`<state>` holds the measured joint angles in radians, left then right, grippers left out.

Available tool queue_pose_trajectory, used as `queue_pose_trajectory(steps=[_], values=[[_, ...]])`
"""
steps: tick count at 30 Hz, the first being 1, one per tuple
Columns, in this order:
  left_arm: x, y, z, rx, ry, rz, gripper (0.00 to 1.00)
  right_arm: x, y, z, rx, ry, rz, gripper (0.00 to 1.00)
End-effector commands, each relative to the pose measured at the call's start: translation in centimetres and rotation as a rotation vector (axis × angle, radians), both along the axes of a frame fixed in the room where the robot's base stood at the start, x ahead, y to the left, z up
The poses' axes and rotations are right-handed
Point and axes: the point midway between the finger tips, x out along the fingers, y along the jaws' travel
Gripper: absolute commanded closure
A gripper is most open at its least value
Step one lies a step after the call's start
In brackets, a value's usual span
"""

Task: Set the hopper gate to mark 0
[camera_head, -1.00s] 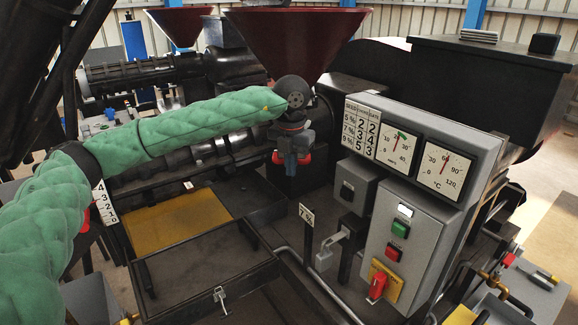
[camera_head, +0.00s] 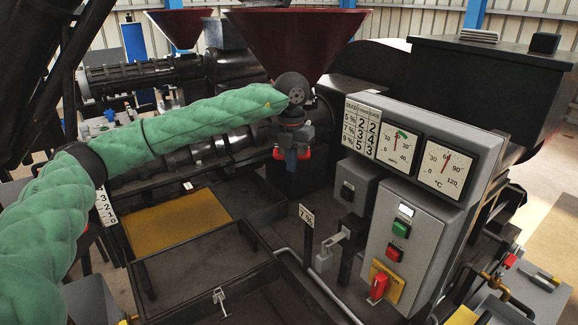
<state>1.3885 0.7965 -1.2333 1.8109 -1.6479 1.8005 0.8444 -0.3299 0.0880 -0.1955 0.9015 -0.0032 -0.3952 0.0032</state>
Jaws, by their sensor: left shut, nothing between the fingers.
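My left gripper (camera_head: 291,158) hangs below the dark red hopper (camera_head: 290,40), at the hopper's neck on the press. Its fingers are shut and look empty. Red parts (camera_head: 277,153) show on both sides of the fingers; I cannot tell whether they belong to the hopper gate or whether the fingers touch them. The gate itself and its marks are hidden or too small to read here. A white number scale (camera_head: 105,205) with 3, 2, 1, 0 shows at the left, partly behind my left arm. My right gripper is not in view.
A grey control box (camera_head: 405,240) with two gauges, a seed table and buttons stands right of centre. A small 7 % sign (camera_head: 306,214) stands before it. An open dark tray (camera_head: 205,262) lies in front. A second hopper (camera_head: 180,25) stands behind.

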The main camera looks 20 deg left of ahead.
Motion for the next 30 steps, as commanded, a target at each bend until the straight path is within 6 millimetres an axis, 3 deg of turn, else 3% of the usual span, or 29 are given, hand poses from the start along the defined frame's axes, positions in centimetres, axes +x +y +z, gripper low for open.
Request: queue_pose_trajectory(steps=[30], values=[[2.4, 0.6, 0.0, 0.000, -0.002, 0.002, 1.00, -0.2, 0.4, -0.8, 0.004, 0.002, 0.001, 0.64]])
